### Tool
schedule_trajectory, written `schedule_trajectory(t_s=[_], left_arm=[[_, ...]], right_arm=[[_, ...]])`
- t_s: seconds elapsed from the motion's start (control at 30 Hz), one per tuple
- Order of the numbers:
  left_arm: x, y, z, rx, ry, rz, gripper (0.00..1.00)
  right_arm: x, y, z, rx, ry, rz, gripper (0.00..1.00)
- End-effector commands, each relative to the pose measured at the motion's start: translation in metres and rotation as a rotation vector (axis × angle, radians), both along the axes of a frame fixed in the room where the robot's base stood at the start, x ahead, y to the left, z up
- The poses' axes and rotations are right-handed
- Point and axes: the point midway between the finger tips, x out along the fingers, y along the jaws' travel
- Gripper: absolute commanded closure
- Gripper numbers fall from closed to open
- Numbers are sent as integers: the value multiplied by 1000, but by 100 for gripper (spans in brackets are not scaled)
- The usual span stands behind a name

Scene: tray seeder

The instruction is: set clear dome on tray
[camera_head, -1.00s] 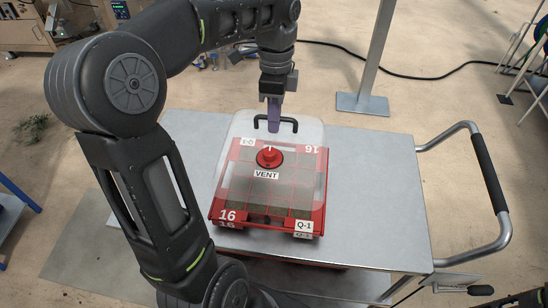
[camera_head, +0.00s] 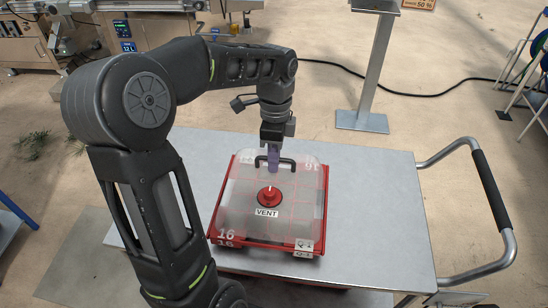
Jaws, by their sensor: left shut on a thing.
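The clear dome (camera_head: 251,222) is a see-through cover with a red vent knob (camera_head: 269,196), a "VENT" label and a black handle at its far side. It lies over the red tray (camera_head: 322,218), whose rim shows around it at the left, right and front. I cannot tell whether the dome is fully seated. My left gripper (camera_head: 274,166) points down at the far side of the dome and is shut on the dome's black handle (camera_head: 290,162). My right gripper is not in view.
The tray stands on a grey metal cart top (camera_head: 375,220) with free room to its right. A cart push handle (camera_head: 490,190) sticks out at the right. A metal post on a base plate (camera_head: 361,121) stands behind the cart.

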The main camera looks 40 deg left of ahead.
Motion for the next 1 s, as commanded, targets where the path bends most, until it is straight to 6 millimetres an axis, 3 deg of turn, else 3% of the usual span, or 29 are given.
schedule_trajectory(t_s=[0.13, 0.17, 0.4, 0.77, 1.0], left_arm=[[0, 0, 0, 0, 0, 0, 100], [0, 0, 0, 0, 1, 0, 88], [0, 0, 0, 0, 1, 0, 69], [1, 0, 4, 0, 0, 0, 68], [4, 2, 34, 0, -4, 0, 68]], right_arm=[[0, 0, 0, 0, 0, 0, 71], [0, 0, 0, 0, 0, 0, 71], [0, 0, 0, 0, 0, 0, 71], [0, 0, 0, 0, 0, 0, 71], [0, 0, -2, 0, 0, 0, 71]])
